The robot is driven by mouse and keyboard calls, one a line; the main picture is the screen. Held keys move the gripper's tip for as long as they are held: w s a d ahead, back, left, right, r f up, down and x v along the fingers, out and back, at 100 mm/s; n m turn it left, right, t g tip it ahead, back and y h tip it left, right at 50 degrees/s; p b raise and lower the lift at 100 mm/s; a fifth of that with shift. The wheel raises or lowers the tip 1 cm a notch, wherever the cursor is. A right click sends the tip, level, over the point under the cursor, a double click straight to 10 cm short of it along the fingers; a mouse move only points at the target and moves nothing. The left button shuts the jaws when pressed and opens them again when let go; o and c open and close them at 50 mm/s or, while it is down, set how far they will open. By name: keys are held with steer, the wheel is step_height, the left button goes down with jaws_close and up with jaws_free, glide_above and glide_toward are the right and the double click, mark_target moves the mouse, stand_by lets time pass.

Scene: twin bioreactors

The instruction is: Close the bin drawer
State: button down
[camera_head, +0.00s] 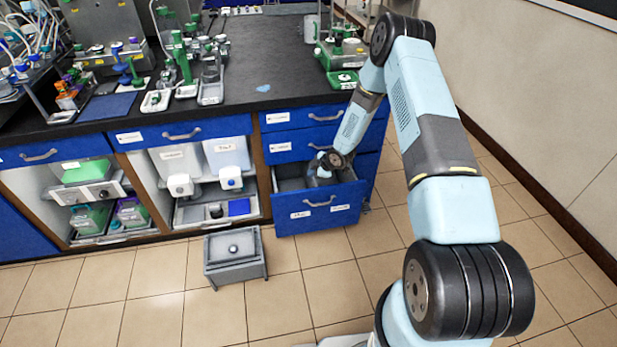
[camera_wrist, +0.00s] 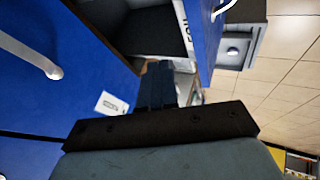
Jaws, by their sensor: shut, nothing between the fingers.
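The bin drawer (camera_head: 318,208) is the low blue drawer at the right end of the bench. It stands pulled out, and its dark inside shows behind the blue front. Its front carries a handle (camera_head: 319,201) and white labels. In the wrist view the drawer front (camera_wrist: 203,30) is at the upper middle, beside the dark inside. My gripper (camera_head: 318,178) is over or inside the open drawer, behind its front; contact cannot be told. In the wrist view my gripper (camera_wrist: 158,80) has its fingers together and nothing between them.
Shut blue drawers (camera_head: 298,116) sit above the open one. A grey box on legs (camera_head: 235,258) stands on the tiled floor to the left, and shows in the wrist view (camera_wrist: 238,45). The bench top (camera_head: 262,70) holds lab gear. Floor before the drawer is clear.

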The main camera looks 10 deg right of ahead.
glide_toward(290, 199)
steer(key=d, duration=0.3)
steer(key=s+a+r, duration=0.1)
steer(key=s+r, duration=0.1)
steer(key=s, duration=0.3)
steer(key=x, duration=0.3)
steer(key=w+r+x, duration=0.1)
steer(key=x, duration=0.3)
steer(key=w+x, duration=0.1)
steer(key=x, duration=0.3)
steer(key=shift+w+a, duration=0.15)
steer(key=shift+w, duration=0.5)
stand_by(0.7)
